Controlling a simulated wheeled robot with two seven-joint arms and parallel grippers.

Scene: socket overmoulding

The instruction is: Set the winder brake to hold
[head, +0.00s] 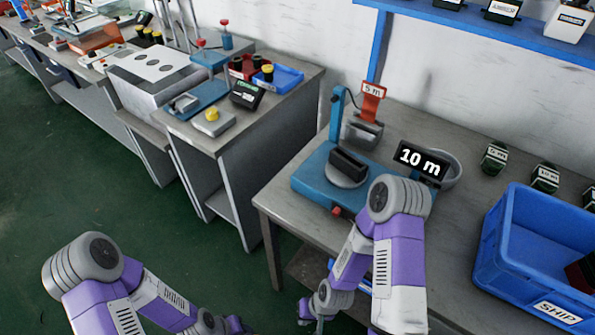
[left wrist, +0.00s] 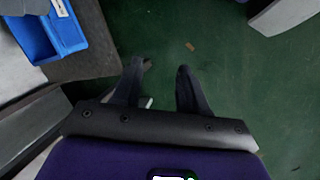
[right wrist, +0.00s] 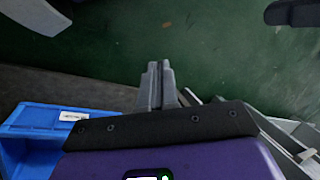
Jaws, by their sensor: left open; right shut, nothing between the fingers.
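The winder (head: 312,183) has a blue base on the grey bench. It carries a round grey plate with a black block (head: 348,164) on it and a blue post at the back. A red knob (head: 336,211) sits at its front edge; I cannot tell its setting or whether it is the brake. My right gripper (head: 319,326) is low in front of the bench, apart from the winder; in the right wrist view its fingers (right wrist: 160,68) are together and empty. My left gripper (left wrist: 158,78) is open and empty over the green floor.
A black "10 m" display (head: 422,160) and a red "5 m" tag (head: 373,91) stand by the winder. A blue SHIP crate (head: 495,255) is at the right. Several small labelled blocks lie behind it. A second bench (head: 215,140) stands at the left, across a floor gap.

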